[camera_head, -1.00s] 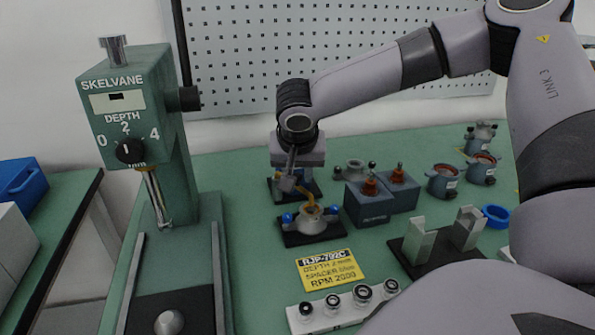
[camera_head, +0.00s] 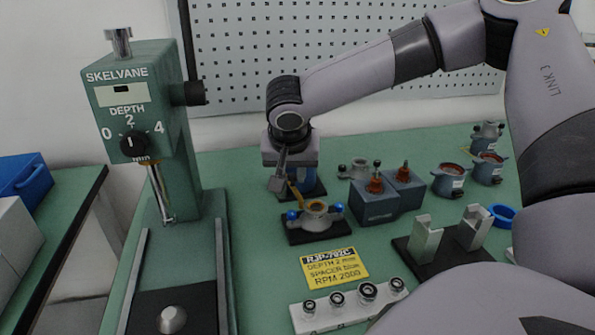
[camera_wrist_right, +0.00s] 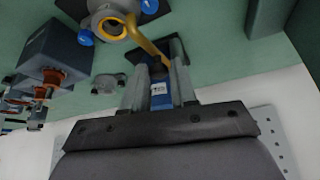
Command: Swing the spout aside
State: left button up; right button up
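The spout (camera_head: 297,195) is a thin yellow bent tube on a blue pump-like block (camera_head: 306,184). It also shows in the right wrist view (camera_wrist_right: 147,42), where its free end is at the rim of a round grey part with a yellow ring (camera_wrist_right: 110,26). That part (camera_head: 316,213) sits in a dark fixture with blue knobs. My right gripper (camera_head: 281,182) points down beside the spout's upper end. In the wrist view its two fingers (camera_wrist_right: 158,85) stand apart, with the blue block and the spout's base seen between them; contact is unclear. My left gripper is out of view.
A green SKELVANE press (camera_head: 150,140) stands at the left. Two blue-grey boxes with red-brown terminals (camera_head: 375,203) sit right of the fixture. A yellow label card (camera_head: 333,268) and a white tray (camera_head: 345,310) lie in front. A pegboard (camera_head: 330,50) is behind.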

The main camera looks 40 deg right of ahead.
jog(key=w+a, duration=0.4)
jog(key=w, duration=0.2)
jog(key=shift+w+a, duration=0.25)
dwell(0.8)
jog(key=shift+d, duration=0.1)
dwell(0.3)
jog(key=shift+o, duration=1)
jog(key=shift+s, duration=0.1)
